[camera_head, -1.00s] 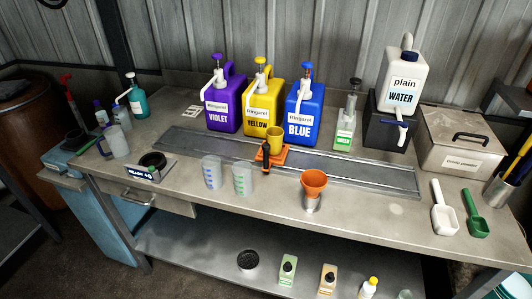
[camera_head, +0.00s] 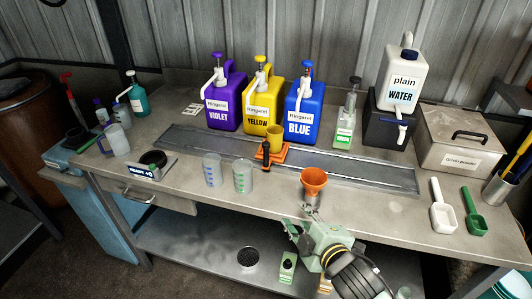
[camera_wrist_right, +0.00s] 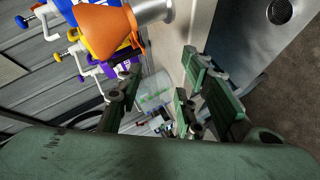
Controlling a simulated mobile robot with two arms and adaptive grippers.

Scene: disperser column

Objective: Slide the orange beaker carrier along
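The orange beaker carrier (camera_head: 272,155) sits on the grey metal track (camera_head: 345,171), in front of the yellow and blue jugs. A yellow beaker (camera_head: 275,137) stands on it, and a black handle (camera_head: 266,152) rises at its front. My right gripper (camera_head: 299,232) is at the table's front edge, below the orange funnel and well short of the carrier. In the right wrist view its two green fingers (camera_wrist_right: 155,97) are apart with nothing between them. My left gripper is not in view.
An orange funnel (camera_head: 313,181) in a metal cup stands just beyond my right gripper. Two clear beakers (camera_head: 212,169) (camera_head: 243,176) stand left of it. Violet (camera_head: 223,101), yellow (camera_head: 262,101) and blue (camera_head: 304,101) jugs line the track's back. Scoops (camera_head: 443,212) lie at the right.

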